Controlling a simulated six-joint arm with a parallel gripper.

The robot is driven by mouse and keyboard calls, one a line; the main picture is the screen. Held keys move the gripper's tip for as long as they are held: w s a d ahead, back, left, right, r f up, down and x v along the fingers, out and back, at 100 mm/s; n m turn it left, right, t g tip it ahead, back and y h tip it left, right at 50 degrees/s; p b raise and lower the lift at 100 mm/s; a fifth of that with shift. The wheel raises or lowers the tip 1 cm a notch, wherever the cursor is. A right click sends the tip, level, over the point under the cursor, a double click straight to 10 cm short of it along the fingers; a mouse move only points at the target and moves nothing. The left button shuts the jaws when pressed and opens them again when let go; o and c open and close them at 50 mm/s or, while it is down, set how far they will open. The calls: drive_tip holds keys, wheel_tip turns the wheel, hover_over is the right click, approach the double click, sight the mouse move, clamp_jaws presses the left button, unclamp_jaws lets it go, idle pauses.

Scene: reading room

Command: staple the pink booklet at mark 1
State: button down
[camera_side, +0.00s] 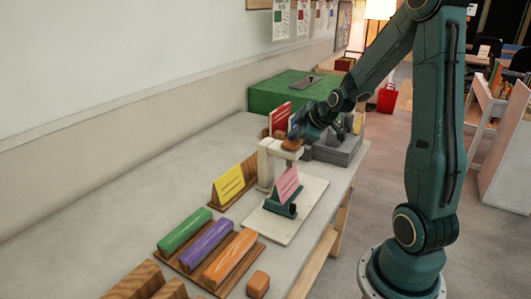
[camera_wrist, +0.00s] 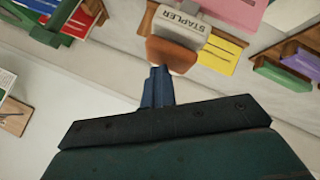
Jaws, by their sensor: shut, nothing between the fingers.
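The pink booklet (camera_side: 287,185) leans upright in a teal holder (camera_side: 281,208) on a cream base board (camera_side: 305,208). It also shows at the top of the wrist view (camera_wrist: 238,10). A cream stapler (camera_side: 266,166), lettered STAPLER in the wrist view (camera_wrist: 184,18), stands just behind the booklet. Its brown press pad (camera_side: 292,144) faces my gripper (camera_side: 296,136). My gripper is shut and empty, its blue fingertips (camera_wrist: 160,72) right at the pad's edge in the wrist view; I cannot tell whether they touch. Mark 1 cannot be made out.
A yellow booklet (camera_side: 229,183) and a red booklet (camera_side: 280,117) stand in wooden holders. Green, purple and orange pieces (camera_side: 230,257) lie on a wooden rack at the front. A grey device (camera_side: 338,150) and green box (camera_side: 280,96) stand behind. The left tabletop is clear.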

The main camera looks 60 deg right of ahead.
sight(295, 142)
drive_tip(key=shift+s+f, duration=0.1)
idle(0.6)
drive_tip(key=shift+r, duration=1.55)
drive_tip(key=shift+r, duration=0.2)
wheel_tip(295, 142, up, 5)
drive_tip(key=shift+f, duration=0.15)
idle(0.5)
drive_tip(key=s+a+r+m+y, duration=0.1)
drive_tip(key=s+a+r, duration=0.1)
drive_tip(key=a, duration=0.7)
drive_tip(key=s+a+m+g+y, duration=0.1)
drive_tip(key=s+a+m+g, duration=0.2)
drive_tip(key=s+a, duration=1.2)
drive_tip(key=shift+s+a+r+m+y, duration=0.25)
drive_tip(key=shift+s+a+m+y, duration=0.15)
drive_tip(key=shift+s+m, duration=0.45)
